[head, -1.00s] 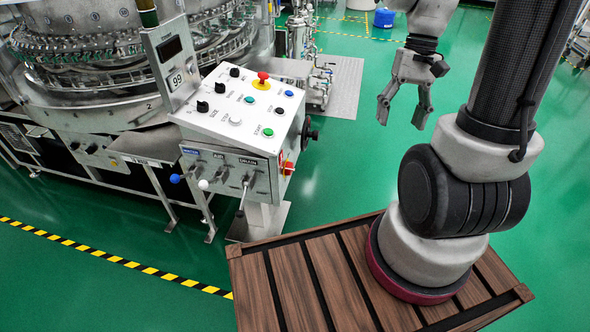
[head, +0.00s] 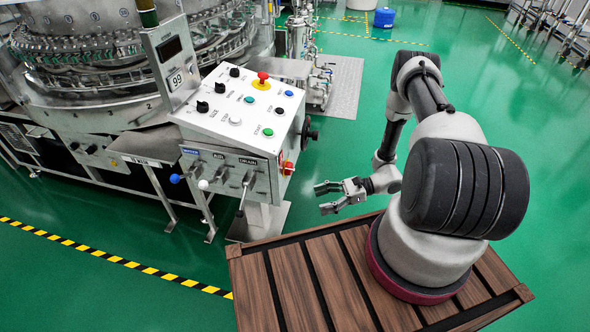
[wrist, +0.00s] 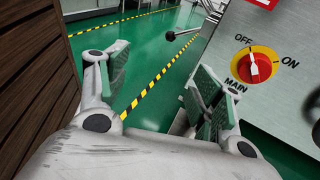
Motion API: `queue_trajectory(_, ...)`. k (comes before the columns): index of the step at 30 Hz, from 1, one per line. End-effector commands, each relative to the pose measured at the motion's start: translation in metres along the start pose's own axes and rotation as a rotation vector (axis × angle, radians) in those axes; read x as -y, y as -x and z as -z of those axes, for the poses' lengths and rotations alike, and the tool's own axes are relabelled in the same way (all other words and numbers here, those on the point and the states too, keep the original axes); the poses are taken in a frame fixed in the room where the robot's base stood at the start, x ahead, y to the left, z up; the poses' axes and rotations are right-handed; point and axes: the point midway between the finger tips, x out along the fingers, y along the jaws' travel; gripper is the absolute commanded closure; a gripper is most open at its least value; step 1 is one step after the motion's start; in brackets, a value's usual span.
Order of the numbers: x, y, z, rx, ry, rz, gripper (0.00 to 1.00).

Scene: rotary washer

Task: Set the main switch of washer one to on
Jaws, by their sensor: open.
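The control console (head: 240,105) of the washer stands left of my arm. Its main switch (head: 287,168) is a small red knob on yellow on the side panel facing my arm. In the wrist view the main switch (wrist: 252,67) is a red knob on a yellow disc, labelled OFF, ON and MAIN. Its white pointer points up, toward the OFF side. My gripper (head: 325,198) is open and empty, right of the console and a little below the switch. In the wrist view my gripper (wrist: 156,85) has its fingers apart, left of the switch and not touching it.
The console top carries black knobs, coloured buttons and a red emergency button (head: 262,77). A black handwheel (head: 309,131) juts from the console side. Levers with blue and white balls (head: 203,184) stick out in front. Green floor (head: 345,150) is clear behind my gripper.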

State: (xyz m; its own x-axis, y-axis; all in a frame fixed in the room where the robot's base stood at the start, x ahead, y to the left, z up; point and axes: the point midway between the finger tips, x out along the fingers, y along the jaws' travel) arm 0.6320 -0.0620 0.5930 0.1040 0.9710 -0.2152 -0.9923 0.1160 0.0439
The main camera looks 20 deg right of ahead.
Motion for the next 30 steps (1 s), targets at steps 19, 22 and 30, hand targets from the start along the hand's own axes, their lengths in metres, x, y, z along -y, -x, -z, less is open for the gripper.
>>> queue_trajectory(19, 0.141, -0.034, -0.016, 0.224, 0.0, 0.408, 0.34)
queue_trajectory(22, 0.147, -0.049, -0.02, 0.224, 0.0, 0.408, 0.34)
queue_trajectory(30, 0.157, -0.07, -0.025, 0.224, -0.001, 0.409, 0.34)
